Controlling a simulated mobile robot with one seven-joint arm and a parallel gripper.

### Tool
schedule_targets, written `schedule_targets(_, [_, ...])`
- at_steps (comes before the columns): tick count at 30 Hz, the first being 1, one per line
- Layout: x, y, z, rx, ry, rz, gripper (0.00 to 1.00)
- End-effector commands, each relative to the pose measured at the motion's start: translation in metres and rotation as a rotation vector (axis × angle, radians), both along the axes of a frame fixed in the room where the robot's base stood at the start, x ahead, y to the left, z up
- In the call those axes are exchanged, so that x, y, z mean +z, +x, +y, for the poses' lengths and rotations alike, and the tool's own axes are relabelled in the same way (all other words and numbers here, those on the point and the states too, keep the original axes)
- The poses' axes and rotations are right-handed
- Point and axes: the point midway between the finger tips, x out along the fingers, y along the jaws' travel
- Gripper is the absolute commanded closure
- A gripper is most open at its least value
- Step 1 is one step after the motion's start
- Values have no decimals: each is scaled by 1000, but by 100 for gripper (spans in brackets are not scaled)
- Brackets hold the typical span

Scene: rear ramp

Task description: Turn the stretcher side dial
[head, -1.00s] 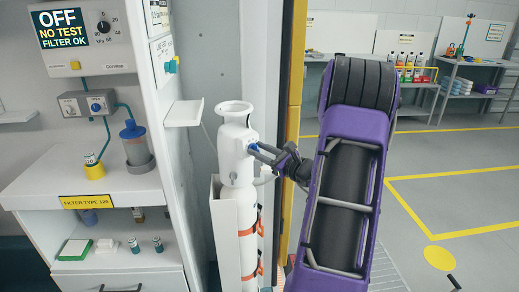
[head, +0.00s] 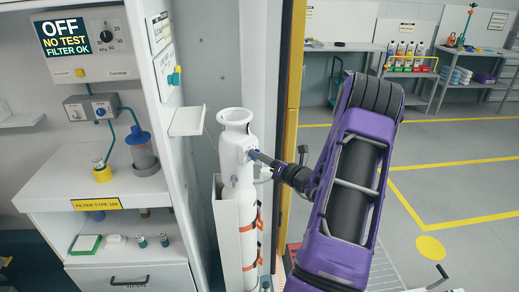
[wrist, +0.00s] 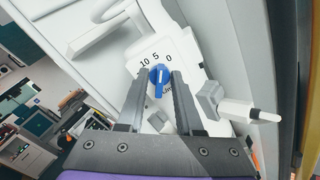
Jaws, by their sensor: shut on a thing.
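A small blue dial (wrist: 159,82) with a pale pointer line sits on the white face marked 10, 5 and 0. The pointer aims roughly up toward the numbers; its exact reading is too small to tell. In the head view the dial is mostly hidden by my gripper (head: 256,156). The face belongs to a white bottle-shaped unit (head: 237,132) standing upright in a holder. My gripper is shut on the dial, one finger on each side of it, as the wrist view (wrist: 160,76) shows.
A white cabinet (head: 105,188) with a test panel reading OFF (head: 62,30) stands at the left. A small white shelf (head: 187,120) juts out beside the unit. A yellow post (head: 290,110) rises just right of it. Open marked floor lies to the right.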

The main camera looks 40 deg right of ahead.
Motion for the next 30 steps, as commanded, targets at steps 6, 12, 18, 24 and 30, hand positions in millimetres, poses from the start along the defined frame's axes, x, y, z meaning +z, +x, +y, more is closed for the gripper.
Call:
schedule_targets(6, [0, -1, -1, -1, 181, 28, 100])
schedule_targets(12, [-2, -1, -1, -1, 306, 48, 100])
schedule_targets(18, [-2, -1, -2, -2, 384, 58, 100])
schedule_targets(24, [-3, -1, -2, -2, 418, 64, 100])
schedule_targets(30, [-3, -1, -2, -2, 425, 66, 100])
